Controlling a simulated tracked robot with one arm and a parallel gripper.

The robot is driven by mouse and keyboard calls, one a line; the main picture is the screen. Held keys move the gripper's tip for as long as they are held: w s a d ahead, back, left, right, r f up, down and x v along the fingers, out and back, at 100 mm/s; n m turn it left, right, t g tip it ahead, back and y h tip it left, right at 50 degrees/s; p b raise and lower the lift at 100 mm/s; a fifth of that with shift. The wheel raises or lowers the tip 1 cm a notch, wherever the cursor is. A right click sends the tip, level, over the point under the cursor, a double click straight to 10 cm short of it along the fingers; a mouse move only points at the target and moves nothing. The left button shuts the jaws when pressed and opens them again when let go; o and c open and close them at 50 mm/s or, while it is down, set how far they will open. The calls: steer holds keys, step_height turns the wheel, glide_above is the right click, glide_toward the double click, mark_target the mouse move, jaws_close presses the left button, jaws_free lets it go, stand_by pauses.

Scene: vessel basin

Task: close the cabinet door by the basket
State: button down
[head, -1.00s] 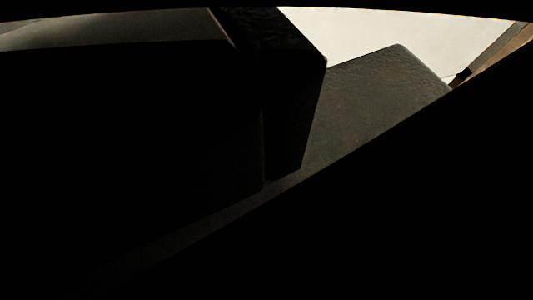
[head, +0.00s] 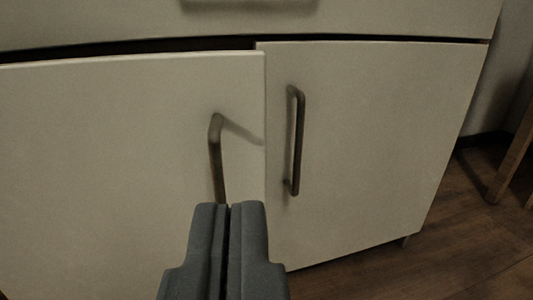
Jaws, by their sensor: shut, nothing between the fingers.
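A cream cabinet shows two doors in the head view. The left door (head: 110,150) stands slightly ajar, with a dark gap above its top edge, and its right edge sits forward of the right door. The right door (head: 390,130) looks flush with the cabinet. The left door has a dark bar handle (head: 215,155); the right door has a similar handle (head: 297,140). My gripper (head: 229,208) is shut and empty, in front of the left door at the lower end of its handle, hiding that end. I cannot tell whether it touches. No basket is in view.
A drawer front (head: 400,18) with a handle (head: 250,4) runs above the doors. Wooden floor (head: 450,245) lies open at the lower right. A wooden furniture leg (head: 512,160) stands at the right edge by a pale wall (head: 500,90).

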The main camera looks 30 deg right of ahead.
mark_target(242, 97)
steer(key=b+x, duration=0.5)
steer(key=x, duration=0.8)
steer(key=shift+w+d+b, duration=0.3)
steer(key=shift+b, duration=0.05)
